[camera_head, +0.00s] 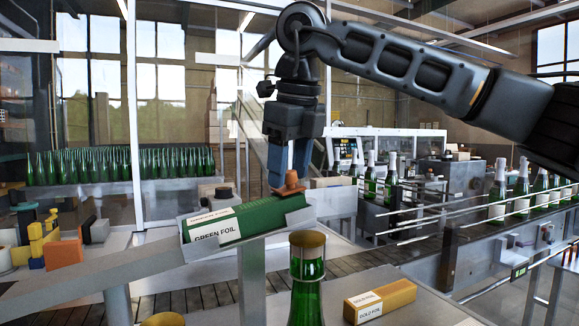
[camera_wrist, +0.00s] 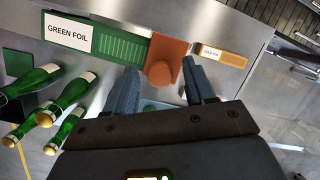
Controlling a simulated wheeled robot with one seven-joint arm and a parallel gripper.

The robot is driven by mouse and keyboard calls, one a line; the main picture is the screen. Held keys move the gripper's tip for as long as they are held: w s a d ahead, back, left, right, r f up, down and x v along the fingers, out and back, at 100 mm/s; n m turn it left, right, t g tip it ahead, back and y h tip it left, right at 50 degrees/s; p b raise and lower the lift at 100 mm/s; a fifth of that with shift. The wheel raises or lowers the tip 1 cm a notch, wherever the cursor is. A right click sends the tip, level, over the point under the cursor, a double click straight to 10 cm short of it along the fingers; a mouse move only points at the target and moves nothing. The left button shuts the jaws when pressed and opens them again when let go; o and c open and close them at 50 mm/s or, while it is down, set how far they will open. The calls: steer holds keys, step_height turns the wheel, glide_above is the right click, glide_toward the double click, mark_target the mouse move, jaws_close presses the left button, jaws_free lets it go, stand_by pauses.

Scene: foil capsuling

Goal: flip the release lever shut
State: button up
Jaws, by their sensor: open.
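The release lever seems to be the orange-brown piece with a rounded knob (camera_head: 290,184) at the right end of the green foil box (camera_head: 240,220), which lies in a sloped grey metal chute (camera_head: 140,260). In the wrist view the orange-brown lever (camera_wrist: 166,62) lies across the end of the green box (camera_wrist: 95,38). My gripper (camera_head: 289,183) points down at the lever in the head view. In the wrist view my gripper (camera_wrist: 160,78) is open, its blue fingers on either side of the lever's knob. I cannot tell whether they touch it. Nothing is held.
A gold-capped green bottle (camera_head: 307,270) stands in front of the chute. A yellow gold foil box (camera_head: 380,300) lies on the table at right. A rail conveyor with bottles (camera_head: 497,190) runs behind right.

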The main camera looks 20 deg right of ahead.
steer(key=b+v, duration=0.1)
steer(key=v, duration=0.6)
steer(key=shift+r, duration=0.4)
steer(key=shift+s, duration=0.1)
